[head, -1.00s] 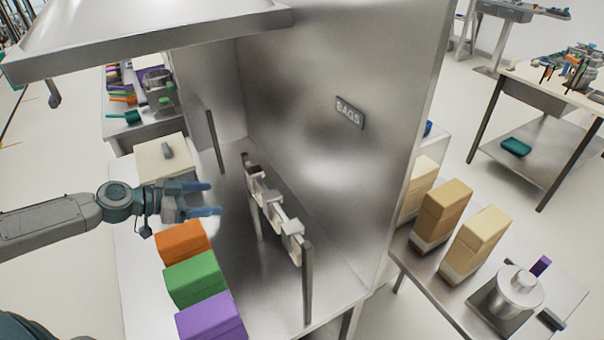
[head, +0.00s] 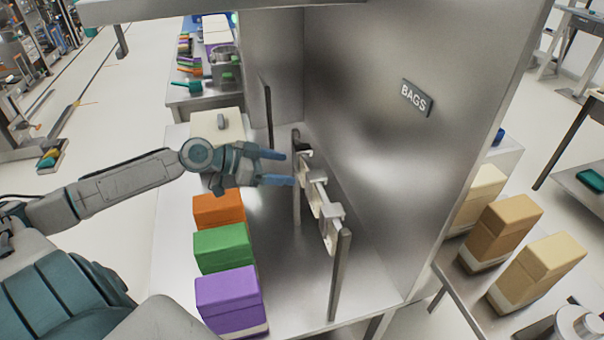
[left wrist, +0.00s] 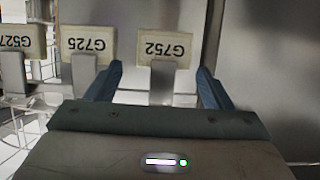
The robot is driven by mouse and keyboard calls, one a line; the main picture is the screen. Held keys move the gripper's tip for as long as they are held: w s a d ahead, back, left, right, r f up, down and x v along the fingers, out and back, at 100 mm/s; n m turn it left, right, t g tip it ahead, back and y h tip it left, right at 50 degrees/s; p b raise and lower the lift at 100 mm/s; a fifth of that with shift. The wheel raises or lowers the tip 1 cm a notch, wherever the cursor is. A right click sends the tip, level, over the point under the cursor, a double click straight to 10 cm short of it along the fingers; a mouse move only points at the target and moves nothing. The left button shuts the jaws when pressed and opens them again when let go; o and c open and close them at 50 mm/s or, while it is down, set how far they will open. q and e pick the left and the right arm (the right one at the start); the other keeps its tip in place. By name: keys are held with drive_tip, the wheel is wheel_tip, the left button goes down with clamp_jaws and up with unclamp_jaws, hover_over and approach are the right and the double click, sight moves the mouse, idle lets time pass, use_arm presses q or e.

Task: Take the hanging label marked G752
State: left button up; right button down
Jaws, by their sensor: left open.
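Several pale hanging labels show upside down in the left wrist view. The label G752 (left wrist: 163,48) is a cream tag with dark print, hanging from a grey clip. It sits ahead of and between the two fingertips of my left gripper (left wrist: 160,80), apart from them. The label G725 (left wrist: 88,44) hangs to its left, outside the fingers, and the label G527 (left wrist: 20,42) is at the left edge, partly cut off. In the head view my left gripper (head: 288,168) is open and empty, its fingertips at the far end of the label rail (head: 341,270). My right gripper is not in view.
Orange (head: 218,208), green (head: 223,250) and purple (head: 228,298) boxes stand on the counter below my left arm. A steel wall with a BAGS sign (head: 416,98) rises behind the rail. A cream box (head: 216,128) stands beyond the gripper.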

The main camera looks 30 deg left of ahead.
sight(300, 171)
use_arm(q)
drive_tip(key=p+x, duration=0.1)
drive_tip(key=x, duration=0.1)
drive_tip(key=p+x, duration=0.1)
drive_tip(key=x, duration=0.1)
drive_tip(key=p+x, duration=0.1)
drive_tip(key=x, duration=0.1)
drive_tip(key=shift+a+f, duration=0.3)
drive_tip(key=shift+a, duration=0.05)
drive_tip(key=shift+w+d+f, duration=0.2)
drive_tip(key=shift+w, duration=0.05)
drive_tip(key=shift+c, duration=0.2)
drive_tip(key=c, duration=0.6)
